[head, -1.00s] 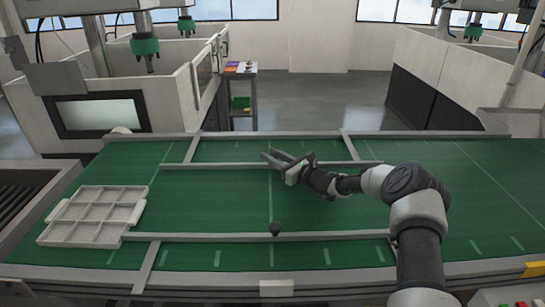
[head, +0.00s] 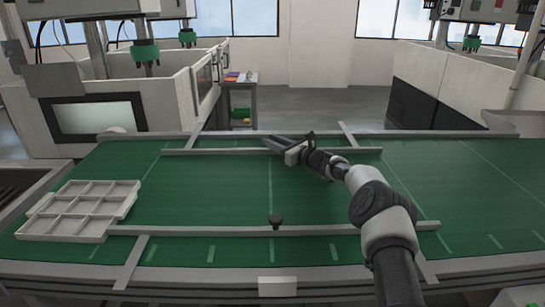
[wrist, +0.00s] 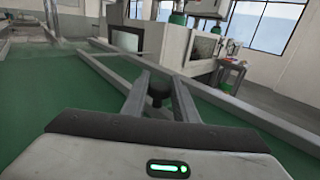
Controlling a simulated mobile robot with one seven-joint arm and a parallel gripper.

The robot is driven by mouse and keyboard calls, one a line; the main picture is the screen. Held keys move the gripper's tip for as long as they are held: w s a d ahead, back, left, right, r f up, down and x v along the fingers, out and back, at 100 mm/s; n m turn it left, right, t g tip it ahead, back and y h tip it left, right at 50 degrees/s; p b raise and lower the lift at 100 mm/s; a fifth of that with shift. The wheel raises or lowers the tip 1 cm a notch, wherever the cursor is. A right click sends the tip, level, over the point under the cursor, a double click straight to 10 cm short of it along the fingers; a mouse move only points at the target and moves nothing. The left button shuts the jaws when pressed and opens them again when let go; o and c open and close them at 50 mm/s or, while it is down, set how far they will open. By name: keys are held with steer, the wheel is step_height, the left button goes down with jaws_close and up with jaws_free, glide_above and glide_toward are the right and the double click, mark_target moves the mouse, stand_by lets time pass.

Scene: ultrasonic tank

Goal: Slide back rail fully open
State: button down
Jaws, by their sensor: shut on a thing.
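The back rail (head: 215,152) is a long grey bar lying across the green belt, close to the belt's far edge with a narrow green strip between. Its slim cross arms reach over the grey far border. My gripper (head: 272,142) is at the middle of this rail. In the wrist view, my gripper's two fingers (wrist: 160,92) are on either side of a dark round knob (wrist: 158,88), shut on it. The back rail also shows there, running to the upper left (wrist: 105,72). In the head view the back knob is hidden by my gripper.
The front rail (head: 200,230) with its dark knob (head: 276,220) lies nearer me. A pale compartment tray (head: 80,211) sits at the left of the belt. White machine tanks (head: 115,95) stand behind. The belt between the rails is clear.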

steer(key=shift+w+d+r, duration=0.1)
steer(key=shift+r, duration=0.05)
steer(key=c, duration=1.8)
jaws_free()
steer(key=shift+c, duration=0.2)
steer(key=o, duration=0.4)
steer(key=shift+w, duration=0.15)
steer(key=p+v, duration=0.1)
steer(key=v, duration=1.6)
